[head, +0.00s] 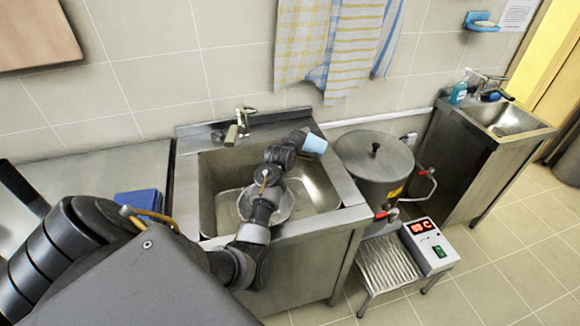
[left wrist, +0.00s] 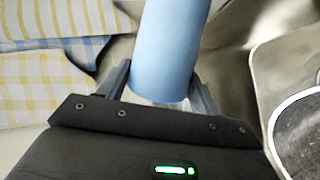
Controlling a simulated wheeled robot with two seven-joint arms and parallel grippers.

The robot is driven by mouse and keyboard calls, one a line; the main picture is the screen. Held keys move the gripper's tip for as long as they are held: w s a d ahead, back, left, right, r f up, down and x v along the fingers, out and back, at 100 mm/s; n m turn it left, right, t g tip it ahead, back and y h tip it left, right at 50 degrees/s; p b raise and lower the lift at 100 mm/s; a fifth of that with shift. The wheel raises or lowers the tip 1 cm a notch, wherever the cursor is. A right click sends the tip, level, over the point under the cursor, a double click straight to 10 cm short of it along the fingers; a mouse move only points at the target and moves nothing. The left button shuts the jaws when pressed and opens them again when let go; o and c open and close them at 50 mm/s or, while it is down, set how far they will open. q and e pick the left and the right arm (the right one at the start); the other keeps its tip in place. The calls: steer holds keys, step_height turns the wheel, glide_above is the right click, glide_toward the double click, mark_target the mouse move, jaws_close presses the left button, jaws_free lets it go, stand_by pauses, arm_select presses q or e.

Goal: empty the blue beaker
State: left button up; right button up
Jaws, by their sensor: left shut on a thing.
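The light blue beaker (head: 314,144) is at the back right corner of the sink, above its rim. My left gripper (head: 297,138) is shut on it. In the left wrist view the beaker (left wrist: 167,50) sits between the two fingers of my left gripper (left wrist: 160,82), with a finger on each side. In the head view the beaker looks tilted. Its mouth and contents cannot be seen. The sink (head: 318,190) lies below, partly hidden by my left arm. My right gripper is not in view.
The faucet (head: 240,122) stands behind the sink. A lidded steel stockpot (head: 374,165) stands close to the right of the beaker. Towels (head: 335,45) hang behind. A blue box (head: 138,200) lies left.

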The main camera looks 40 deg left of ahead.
arm_select(q)
steer(key=shift+s+a+f+b, duration=0.15)
steer(key=shift+a+f+b, duration=0.1)
steer(key=shift+a+b, duration=0.15)
steer(key=shift+f+n, duration=0.1)
steer(key=shift+n, duration=0.2)
steer(key=shift+s+a+f+n+h+b, duration=0.2)
steer(key=shift+a+f+n+h+b, duration=0.1)
steer(key=shift+a+b, duration=0.15)
steer(key=shift+a+f+n+t, duration=0.1)
steer(key=shift+f+n+t, duration=0.15)
steer(key=shift+n+t, duration=0.05)
steer(key=shift+f, duration=0.1)
steer(key=shift+d+f+h+p, duration=0.15)
steer(key=shift+d+h+p, duration=0.05)
steer(key=shift+h+p, duration=0.1)
steer(key=shift+f+n+t, duration=0.25)
steer(key=shift+n+t, duration=0.05)
steer(key=shift+n, duration=0.1)
